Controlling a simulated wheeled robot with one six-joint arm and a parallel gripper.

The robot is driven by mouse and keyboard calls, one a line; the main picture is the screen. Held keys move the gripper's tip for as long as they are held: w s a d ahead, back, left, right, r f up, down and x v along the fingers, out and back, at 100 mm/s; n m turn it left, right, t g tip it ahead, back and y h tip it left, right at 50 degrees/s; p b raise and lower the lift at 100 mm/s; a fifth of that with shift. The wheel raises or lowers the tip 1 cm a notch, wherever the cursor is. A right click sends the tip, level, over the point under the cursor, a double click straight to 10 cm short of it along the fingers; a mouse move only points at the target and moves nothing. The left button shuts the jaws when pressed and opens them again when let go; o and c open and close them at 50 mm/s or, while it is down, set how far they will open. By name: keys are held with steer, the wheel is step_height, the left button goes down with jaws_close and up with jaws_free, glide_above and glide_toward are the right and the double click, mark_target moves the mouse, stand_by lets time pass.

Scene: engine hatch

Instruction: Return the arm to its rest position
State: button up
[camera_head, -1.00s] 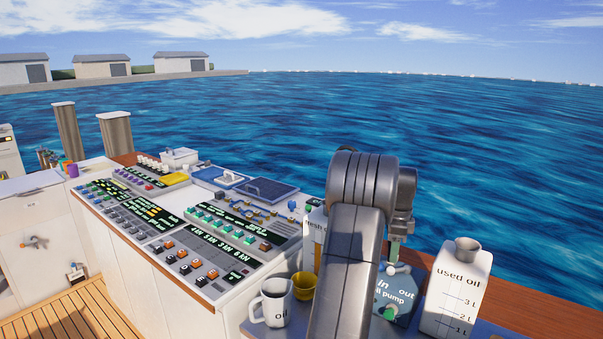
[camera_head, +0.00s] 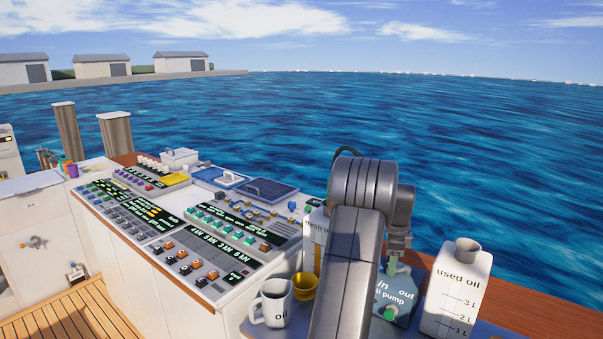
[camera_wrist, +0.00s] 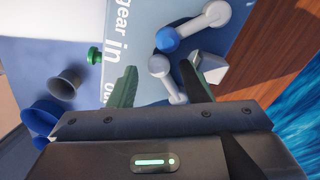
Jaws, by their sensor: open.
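My gripper (camera_head: 393,268) hangs pointing down at the upper part of the blue-grey oil pump (camera_head: 407,307), seen in the head view behind my raised arm. In the wrist view the two dark green fingers of my gripper (camera_wrist: 158,68) stand apart. Behind them is a blue-grey panel (camera_wrist: 128,35) with white lettering reading "gear" and "in". My arm hides part of the pump and the bench.
A white used oil can (camera_head: 457,300) stands right of the pump. The control console (camera_head: 200,225) lies further left.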

step_height(320, 180, down, 2)
steer(key=shift+s, duration=0.1)
steer(key=shift+s+d+r+n+b, duration=0.1)
steer(key=shift+s+n+b, duration=0.25)
steer(key=shift+n, duration=0.3)
steer(key=shift+s+d+r+n+b, duration=0.1)
steer(key=shift+s+n+b, duration=0.2)
steer(key=shift+n, duration=0.35)
steer(key=shift+r, duration=0.1)
